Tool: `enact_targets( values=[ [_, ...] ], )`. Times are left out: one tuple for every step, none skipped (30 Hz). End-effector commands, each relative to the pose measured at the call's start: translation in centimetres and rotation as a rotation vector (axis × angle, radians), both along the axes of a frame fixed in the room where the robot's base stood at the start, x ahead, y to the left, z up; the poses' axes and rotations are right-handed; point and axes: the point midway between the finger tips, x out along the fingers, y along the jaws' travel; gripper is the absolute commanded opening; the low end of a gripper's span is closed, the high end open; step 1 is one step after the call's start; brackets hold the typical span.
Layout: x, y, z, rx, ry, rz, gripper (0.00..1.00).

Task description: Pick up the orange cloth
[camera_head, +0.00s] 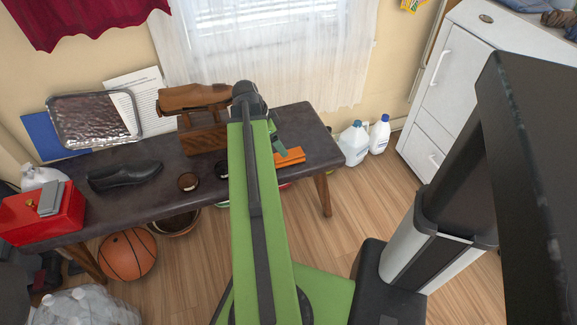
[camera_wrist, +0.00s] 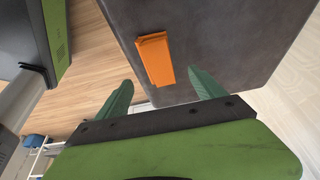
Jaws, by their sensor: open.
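The orange cloth (camera_wrist: 156,60) lies folded flat on the dark table top (camera_wrist: 215,30), near its edge, in the wrist view. In the head view the cloth (camera_head: 290,156) is at the right part of the table, partly hidden by my arm and gripper. My gripper (camera_wrist: 160,88) is open and empty in the wrist view, its two green fingers spread apart with the cloth beyond them, between their tips in the picture. In the head view one green finger of my gripper (camera_head: 280,146) shows beside the cloth; I cannot tell its height above the table.
A basketball (camera_head: 127,254) lies on the floor.

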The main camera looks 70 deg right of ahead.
Motion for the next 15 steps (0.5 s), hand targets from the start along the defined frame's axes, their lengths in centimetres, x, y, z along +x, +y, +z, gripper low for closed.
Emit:
enact_targets(
  values=[
    [-0.3,-0.3,-2.0,0.0,0.0,-0.001,0.79],
    [-0.5,-0.4,-2.3,0.0,0.0,0.0,0.79],
    [-0.6,-0.5,-2.6,0.0,0.0,0.001,0.79],
    [-0.7,-0.6,-2.7,0.0,0.0,0.001,0.79],
    [-0.7,-0.6,-2.6,0.0,0.0,0.001,0.79],
    [-0.7,-0.6,-2.5,0.0,0.0,0.001,0.79],
    [-0.7,-0.6,-2.4,0.0,0.0,0.001,0.79],
    [-0.8,-0.6,-2.4,0.0,0.0,0.001,0.79],
    [-0.8,-0.6,-2.6,0.0,0.0,0.001,0.79],
    [-0.9,-0.7,-2.8,0.0,0.0,0.001,0.79],
    [-1.0,-0.7,-3.2,0.0,0.0,0.001,0.79],
    [-1.2,-0.8,-3.7,0.0,0.0,0.0,0.79],
    [-1.3,-0.9,-4.2,0.0,0.0,0.0,0.79],
    [-1.5,-1.0,-4.8,0.0,0.0,0.0,0.79],
    [-1.8,-1.1,-5.5,0.0,0.0,0.0,0.79]
  ],
)
